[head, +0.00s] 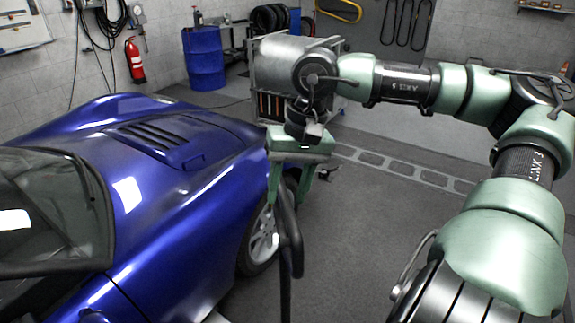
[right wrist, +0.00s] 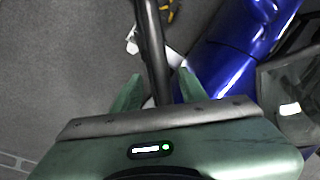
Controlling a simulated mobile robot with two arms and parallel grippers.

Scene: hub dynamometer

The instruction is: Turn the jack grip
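The jack grip is a long black bar (head: 286,250) standing beside the blue car's wheel in the head view. It also shows in the right wrist view (right wrist: 152,45), running down between my fingers. My right gripper (head: 286,203) points down at the bar's upper end. In the right wrist view its green fingers (right wrist: 160,80) are apart, one on each side of the bar, with gaps visible. The bar's lower end is cut off in the head view. My left gripper is not in view.
The blue car (head: 180,190) fills the left side, its wheel (head: 262,238) close to the bar. A grey metal unit (head: 270,75) stands behind my right wrist. A blue drum (head: 204,60) and a red extinguisher (head: 134,60) are at the back. The floor right of the bar is clear.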

